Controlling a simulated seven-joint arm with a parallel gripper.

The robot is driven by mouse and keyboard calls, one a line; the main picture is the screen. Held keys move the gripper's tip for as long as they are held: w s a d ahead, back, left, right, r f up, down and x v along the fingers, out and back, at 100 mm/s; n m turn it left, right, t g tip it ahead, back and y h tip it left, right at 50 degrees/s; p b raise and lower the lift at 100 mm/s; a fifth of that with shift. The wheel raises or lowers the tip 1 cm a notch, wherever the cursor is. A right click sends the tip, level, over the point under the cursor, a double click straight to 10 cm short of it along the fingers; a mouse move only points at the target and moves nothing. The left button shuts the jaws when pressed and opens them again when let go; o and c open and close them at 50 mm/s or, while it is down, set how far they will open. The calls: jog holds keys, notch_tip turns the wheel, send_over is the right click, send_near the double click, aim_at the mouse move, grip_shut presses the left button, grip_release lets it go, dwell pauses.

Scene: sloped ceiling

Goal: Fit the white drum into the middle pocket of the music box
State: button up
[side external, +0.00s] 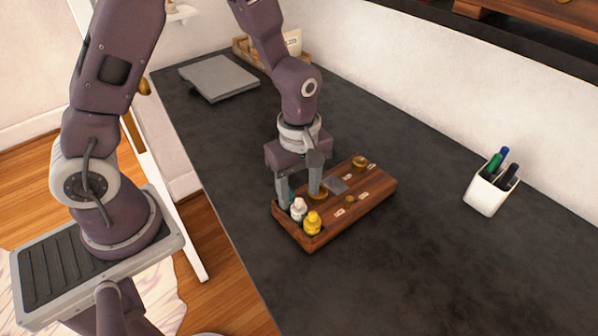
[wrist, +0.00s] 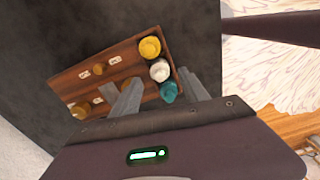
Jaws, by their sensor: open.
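The music box (side external: 345,215) is a dark wooden case on the black counter, with brass round fittings and small white labels on top. The white drum (side external: 298,209) stands upright at the box's near left end, between a yellow drum (side external: 313,223) and a teal drum (side external: 291,193). In the wrist view the white drum (wrist: 160,70) is the middle one of the three. My gripper (side external: 299,199) is open, pointing down over that end. In the wrist view its fingertips (wrist: 159,76) lie to either side of the white and teal drums; I cannot tell their exact height.
A white cup with pens (side external: 486,192) stands at the right of the counter. A closed grey laptop-like slab (side external: 220,77) and a wooden tray (side external: 304,62) are at the back. The counter in front and to the right of the box is clear.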

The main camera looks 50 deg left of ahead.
notch_tip(320, 180, up, 8)
notch_tip(320, 180, up, 9)
jog(key=m+t, duration=0.2)
jog(key=m, duration=0.4)
send_over(299, 201)
jog(key=s+a, duration=0.2)
jog(key=s, duration=0.3)
jog(key=s+a+r+m+t, duration=0.1)
jog(key=s+r+m+t, duration=0.2)
jog(key=s+m, duration=0.7)
notch_tip(299, 201, up, 2)
jog(key=shift+s+a+r+t, duration=0.1)
jog(key=shift+s+a+t, duration=0.2)
jog(key=shift+a, duration=0.1)
